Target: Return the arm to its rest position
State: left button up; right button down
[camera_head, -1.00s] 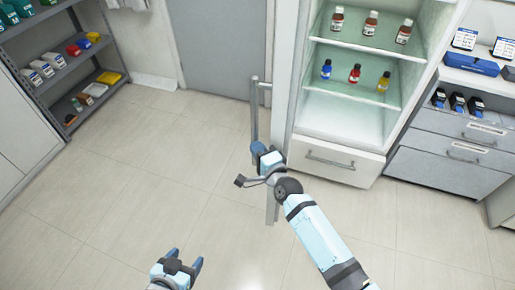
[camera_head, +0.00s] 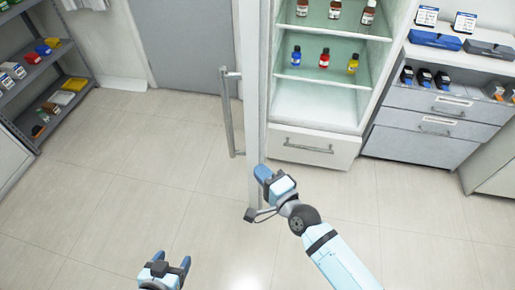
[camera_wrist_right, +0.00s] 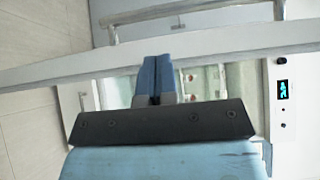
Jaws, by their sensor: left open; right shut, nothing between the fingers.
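My right arm comes in from the lower right of the head view. Its gripper (camera_head: 263,173) is shut and empty, in front of the lower part of the open fridge door's edge. In the right wrist view the blue fingers (camera_wrist_right: 157,80) are together with nothing between them, and the pale door edge crosses behind them. My left gripper (camera_head: 172,268) is open and empty at the bottom of the head view, above bare floor.
The fridge door (camera_head: 251,100) stands open with its long handle (camera_head: 229,115) on its left side. Bottles stand on the fridge shelves (camera_head: 330,76). A drawer counter (camera_head: 425,148) is at right, a shelf rack (camera_head: 28,110) at far left. The middle floor is clear.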

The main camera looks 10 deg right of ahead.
pick_arm(q)
notch_tip(320, 180, up, 8)
jog(key=p, duration=0.8)
jog(key=shift+a+r, duration=0.15)
jog(key=shift+a, duration=0.15)
jog(key=shift+f, duration=0.2)
jog(key=c, duration=0.5)
jog(key=shift+d, duration=0.1)
pick_arm(e)
jog(key=s+d+f+n+g+h, duration=0.4)
jog(key=s+d+n+h, duration=0.1)
jog(key=s+d+n, duration=0.8)
jog(key=s+n, duration=0.2)
jog(key=s, duration=0.1)
jog(key=shift+s+d+f+g+h, duration=0.2)
jog(key=shift+s+g+h, duration=0.1)
jog(key=shift+s+h, duration=0.1)
